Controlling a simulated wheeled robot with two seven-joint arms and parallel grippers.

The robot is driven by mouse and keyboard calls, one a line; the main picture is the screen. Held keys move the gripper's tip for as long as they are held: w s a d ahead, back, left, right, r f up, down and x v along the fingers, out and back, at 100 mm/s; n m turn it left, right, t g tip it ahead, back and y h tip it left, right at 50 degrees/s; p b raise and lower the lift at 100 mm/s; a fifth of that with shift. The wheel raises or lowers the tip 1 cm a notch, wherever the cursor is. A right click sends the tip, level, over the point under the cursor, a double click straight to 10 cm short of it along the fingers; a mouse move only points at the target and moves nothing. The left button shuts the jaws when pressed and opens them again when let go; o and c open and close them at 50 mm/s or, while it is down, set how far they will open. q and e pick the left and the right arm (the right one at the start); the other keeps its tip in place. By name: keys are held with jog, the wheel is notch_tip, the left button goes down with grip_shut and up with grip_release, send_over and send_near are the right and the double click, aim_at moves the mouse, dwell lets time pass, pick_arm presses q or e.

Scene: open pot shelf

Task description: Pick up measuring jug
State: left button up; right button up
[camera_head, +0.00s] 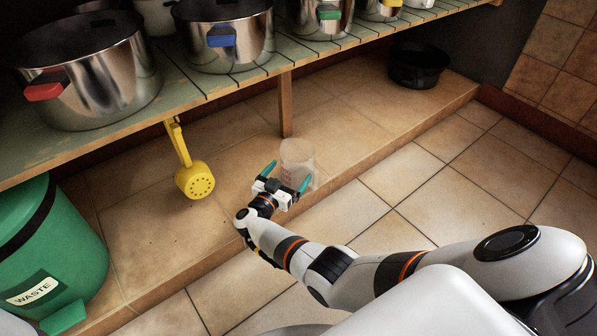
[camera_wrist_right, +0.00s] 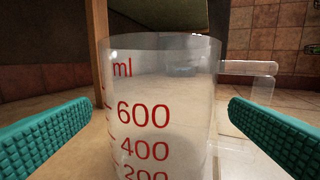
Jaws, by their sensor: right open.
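The measuring jug (camera_head: 298,156) is clear, with red markings, and stands upright on the tiled ledge under the shelf. In the right wrist view the jug (camera_wrist_right: 160,105) fills the middle, with its clear handle to the right. My right gripper (camera_head: 287,180) is open, with one teal finger on each side of the jug. In the wrist view a gap shows between each finger and the jug wall, so they look apart. The jug's base is out of the wrist view. My left gripper is not in view.
A slatted shelf (camera_head: 180,92) with several steel pots overhangs the ledge. A wooden post (camera_head: 285,104) stands behind the jug. A yellow ladle-like strainer (camera_head: 195,180) hangs to the left. A green waste bin (camera_head: 50,250) is at far left, a black pot (camera_head: 418,66) at back right.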

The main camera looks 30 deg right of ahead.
aim_at(305, 152)
jog(key=b+x, duration=0.3)
jog(key=x, duration=0.1)
jog(key=shift+w+d+f, duration=0.1)
jog(key=shift+d+f, duration=0.1)
jog(key=shift+w+d+r, duration=0.1)
jog(key=shift+d, duration=0.15)
jog(key=shift+w+d+r, duration=0.1)
jog(key=c, duration=0.7)
